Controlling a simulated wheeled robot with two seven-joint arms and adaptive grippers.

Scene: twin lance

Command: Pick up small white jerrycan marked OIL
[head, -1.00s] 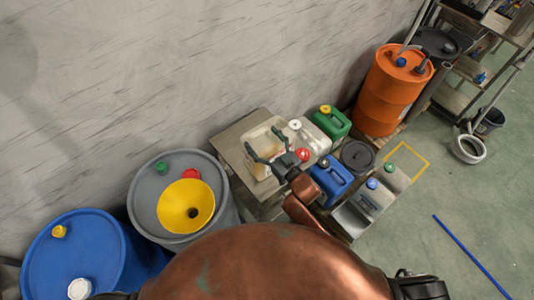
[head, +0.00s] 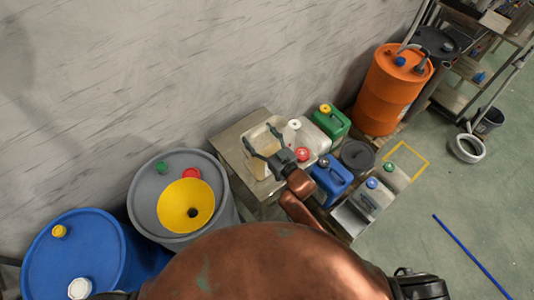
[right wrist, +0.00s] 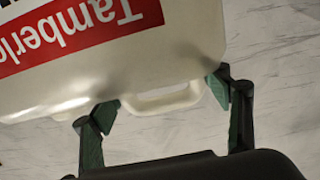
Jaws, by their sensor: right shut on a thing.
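A white jerrycan (right wrist: 110,60) with a red label reading "Tamberlo…" fills the upper part of the right wrist view, its print upside down. In the head view it is the pale container (head: 259,136) at the left of the group. My right gripper (head: 262,141) is shut on it, the fingers at either side of its loop handle (right wrist: 165,100) in the right wrist view (right wrist: 162,97). An OIL mark is not visible. I cannot tell whether the can is clear of the surface. My left gripper is out of view.
Close to the right stand a white can with a red cap (head: 303,153), a green can (head: 332,122), a blue can (head: 331,180) and a grey can (head: 372,198). A grey drum with a yellow funnel (head: 186,206) is at the left. The wall is behind.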

